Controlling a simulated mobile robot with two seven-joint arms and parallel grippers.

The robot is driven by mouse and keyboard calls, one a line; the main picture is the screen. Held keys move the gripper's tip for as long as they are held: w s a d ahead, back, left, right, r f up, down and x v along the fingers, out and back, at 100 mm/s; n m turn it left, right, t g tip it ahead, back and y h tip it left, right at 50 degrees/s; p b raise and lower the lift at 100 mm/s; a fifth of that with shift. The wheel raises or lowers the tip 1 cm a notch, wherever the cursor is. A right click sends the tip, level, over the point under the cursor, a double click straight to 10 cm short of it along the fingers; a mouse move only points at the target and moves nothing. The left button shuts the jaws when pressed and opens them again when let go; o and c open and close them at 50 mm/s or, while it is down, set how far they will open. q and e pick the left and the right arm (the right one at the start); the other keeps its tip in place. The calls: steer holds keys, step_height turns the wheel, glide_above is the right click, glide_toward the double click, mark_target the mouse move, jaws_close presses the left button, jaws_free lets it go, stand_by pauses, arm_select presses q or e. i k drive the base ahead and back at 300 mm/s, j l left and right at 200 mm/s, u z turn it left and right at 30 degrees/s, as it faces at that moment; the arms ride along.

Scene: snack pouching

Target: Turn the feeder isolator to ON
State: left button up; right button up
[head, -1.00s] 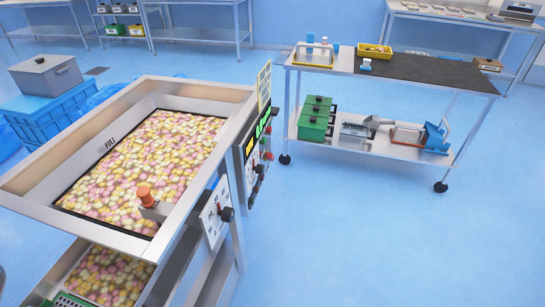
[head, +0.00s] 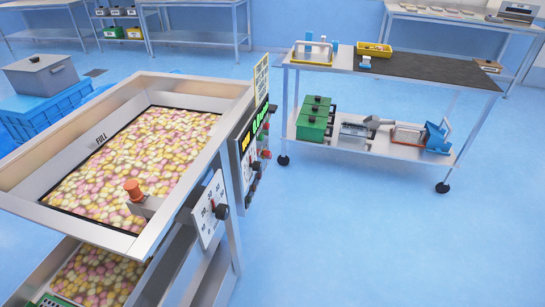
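The feeder is a large metal hopper (head: 207,110) full of pink, yellow and white snack pieces (head: 130,165), filling the left half of the head view. Neither of my grippers is in view.
Open blue floor (head: 360,245) lies to the right of the feeder. A wheeled cart (head: 345,145) with green boxes and tools stands at the back right. A blue crate (head: 45,120) with a grey lidded box is at the left. Metal benches line the back wall.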

mark_target(267, 154)
steer(key=i+l, duration=1)
steer(key=i, duration=0.15)
steer(key=i+l, duration=1.05)
steer(key=i, duration=0.1)
